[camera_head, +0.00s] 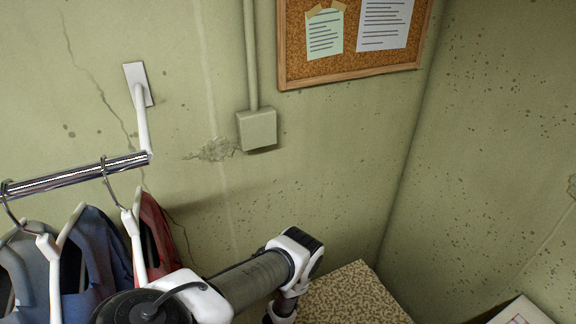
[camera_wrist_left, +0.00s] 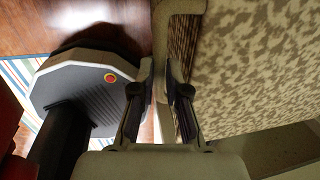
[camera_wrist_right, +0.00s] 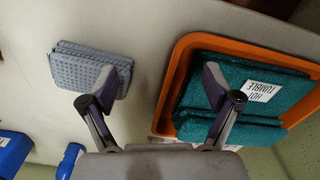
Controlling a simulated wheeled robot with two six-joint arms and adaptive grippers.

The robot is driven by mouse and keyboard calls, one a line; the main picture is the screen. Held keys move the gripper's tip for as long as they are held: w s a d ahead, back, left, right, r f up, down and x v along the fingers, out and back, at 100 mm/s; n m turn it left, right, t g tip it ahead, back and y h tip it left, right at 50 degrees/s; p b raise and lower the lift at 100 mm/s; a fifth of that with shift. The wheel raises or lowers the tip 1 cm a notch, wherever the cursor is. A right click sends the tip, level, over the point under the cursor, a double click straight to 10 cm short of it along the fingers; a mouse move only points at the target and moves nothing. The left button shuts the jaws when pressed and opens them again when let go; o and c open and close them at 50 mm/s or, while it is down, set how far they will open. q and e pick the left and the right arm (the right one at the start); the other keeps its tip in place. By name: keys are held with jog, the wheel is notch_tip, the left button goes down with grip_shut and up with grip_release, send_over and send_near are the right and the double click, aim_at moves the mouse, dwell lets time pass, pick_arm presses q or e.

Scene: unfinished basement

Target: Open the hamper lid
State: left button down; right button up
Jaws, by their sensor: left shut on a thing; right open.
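The hamper (camera_head: 350,292) has a mottled beige-and-brown surface and stands by the wall at the bottom of the head view. Its patterned face (camera_wrist_left: 255,60) fills the right of the left wrist view. My left gripper (camera_wrist_left: 161,80) is shut on a thin, light beige edge beside that face, apparently part of the hamper lid. Whether the lid is raised cannot be told. In the head view my left arm reaches down at the hamper's left side, and its fingers are hidden. My right gripper (camera_wrist_right: 165,82) is open and empty, away from the hamper.
Clothes on hangers hang from a metal rail (camera_head: 75,178) at left. A corkboard (camera_head: 345,68) and conduit box (camera_head: 257,128) are on the wall.

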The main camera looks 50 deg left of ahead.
notch_tip(320, 180, up, 5)
jog(key=p, duration=0.4)
notch_tip(320, 180, down, 5)
jog(key=b, duration=0.5)
jog(key=shift+f, duration=0.15)
pick_arm(q)
jog(key=w+d+r+g, duration=0.1)
jog(key=w+r, duration=0.2)
jog(key=r, duration=0.5)
jog(key=w+r+g, duration=0.1)
jog(key=w+r, duration=0.2)
jog(key=r, duration=0.5)
jog(key=w+d+r+g+y, duration=0.1)
jog(key=w+r, duration=0.3)
jog(key=r, duration=0.4)
jog(key=shift+d+r+g, duration=0.35)
jog(key=shift+r+g, duration=0.05)
jog(key=c, duration=1.3)
grip_release()
jog(key=shift+o, duration=0.6)
jog(key=shift+f, duration=0.1)
notch_tip(320, 180, up, 12)
jog(key=w, duration=0.2)
jog(key=shift+d, duration=0.3)
